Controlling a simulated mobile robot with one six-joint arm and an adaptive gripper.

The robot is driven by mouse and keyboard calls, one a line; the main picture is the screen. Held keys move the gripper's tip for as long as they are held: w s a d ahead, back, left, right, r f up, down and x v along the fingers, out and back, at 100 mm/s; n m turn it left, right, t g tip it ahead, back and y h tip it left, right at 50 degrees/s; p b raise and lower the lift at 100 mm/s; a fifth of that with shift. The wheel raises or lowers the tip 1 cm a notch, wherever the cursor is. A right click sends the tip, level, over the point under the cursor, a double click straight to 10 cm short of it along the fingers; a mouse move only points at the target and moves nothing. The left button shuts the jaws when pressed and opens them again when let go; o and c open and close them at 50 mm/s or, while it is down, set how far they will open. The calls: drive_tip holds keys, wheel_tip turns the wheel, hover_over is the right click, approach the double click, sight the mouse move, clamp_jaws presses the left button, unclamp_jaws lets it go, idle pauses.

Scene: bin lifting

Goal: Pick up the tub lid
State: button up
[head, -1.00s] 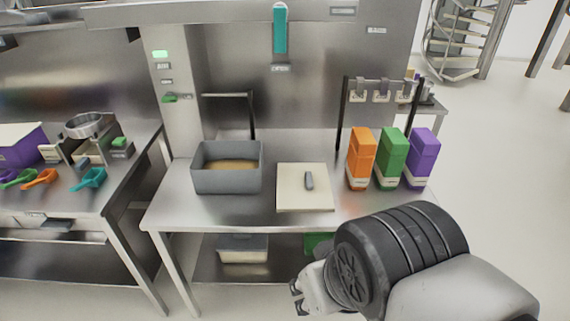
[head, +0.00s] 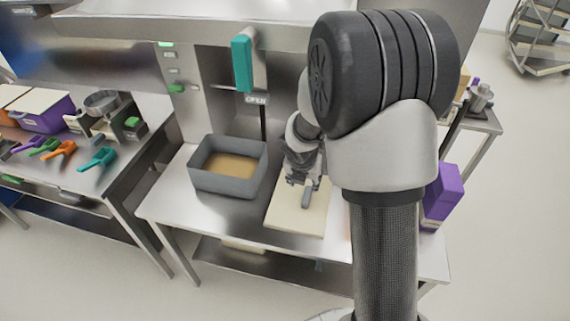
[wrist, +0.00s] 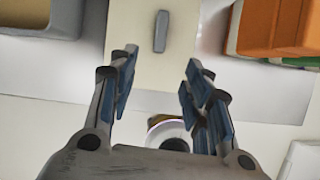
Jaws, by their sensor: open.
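The tub lid (head: 290,219) is a flat cream square lying on the steel table, with a small grey upright handle (head: 307,193) at its middle. My gripper (head: 300,181) is over the lid, close to the handle. In the wrist view the lid (wrist: 150,75) lies below the open fingers (wrist: 160,62). The handle (wrist: 161,31) shows beyond the fingertips, lined up with the gap between them, and nothing is held. The grey tub (head: 218,184), with tan contents, stands open left of the lid. My arm covers part of the lid's right side in the head view.
A purple box (head: 443,196) stands at the table's right, and an orange box (wrist: 276,28) is right of the lid in the wrist view. A teal handle (head: 242,63) hangs above the back. Coloured scoops (head: 98,158) lie on the left table.

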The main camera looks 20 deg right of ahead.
drive_tip(key=n+b, duration=0.1)
drive_tip(key=b, duration=0.5)
hover_over(307, 195)
drive_tip(key=s+a, duration=0.2)
drive_tip(key=s, duration=0.1)
drive_tip(key=f, duration=1.1)
drive_tip(key=shift+w+a+f, duration=0.1)
drive_tip(key=shift+w+f, duration=0.1)
drive_tip(key=shift+f, duration=0.1)
drive_tip(key=x, duration=0.1)
drive_tip(key=b+x, duration=0.1)
drive_tip(key=x, duration=0.1)
drive_tip(key=b+x, duration=0.1)
drive_tip(key=x, duration=0.1)
drive_tip(key=shift+w+d, duration=0.3)
drive_tip(key=shift+d, duration=0.1)
drive_tip(key=shift+w+d+f, duration=0.1)
drive_tip(key=shift+w+f, duration=0.1)
drive_tip(key=shift+f, duration=0.05)
drive_tip(key=shift+f, duration=0.25)
drive_tip(key=shift+c, duration=0.2)
clamp_jaws()
